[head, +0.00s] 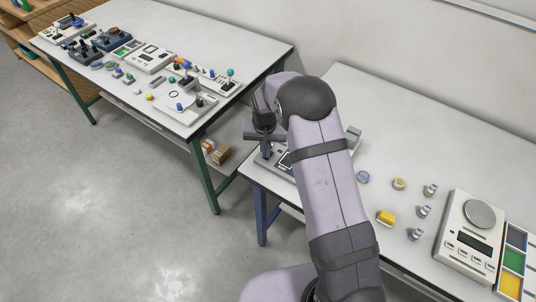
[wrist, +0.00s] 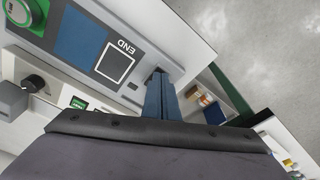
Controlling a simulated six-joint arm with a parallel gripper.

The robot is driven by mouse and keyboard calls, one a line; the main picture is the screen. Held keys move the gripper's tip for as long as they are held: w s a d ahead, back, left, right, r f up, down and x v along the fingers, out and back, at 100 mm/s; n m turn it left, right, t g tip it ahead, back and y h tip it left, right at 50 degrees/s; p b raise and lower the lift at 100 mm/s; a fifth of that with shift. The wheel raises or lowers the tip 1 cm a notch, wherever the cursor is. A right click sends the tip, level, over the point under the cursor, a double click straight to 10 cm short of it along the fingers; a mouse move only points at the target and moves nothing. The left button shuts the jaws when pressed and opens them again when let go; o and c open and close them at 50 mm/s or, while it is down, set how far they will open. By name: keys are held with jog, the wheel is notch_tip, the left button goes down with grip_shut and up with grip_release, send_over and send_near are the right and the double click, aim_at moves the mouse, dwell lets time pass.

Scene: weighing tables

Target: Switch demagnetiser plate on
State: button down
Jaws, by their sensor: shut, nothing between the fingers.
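A light grey device, which I take to be the demagnetiser plate, stands on the right table, partly hidden behind my arm in the head view (head: 274,165). In the wrist view its panel (wrist: 142,52) fills the upper left. In the head view my gripper (head: 266,152) is over the device's left end.
A black knob (wrist: 33,83) shows at the wrist view's left. The left table (head: 255,50) holds several control boxes. A floor gap separates the tables.

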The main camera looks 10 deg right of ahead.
jog(key=shift+r, duration=0.15)
notch_tip(320, 180, up, 7)
jog(key=p, duration=0.5)
dwell(0.4)
dwell(0.4)
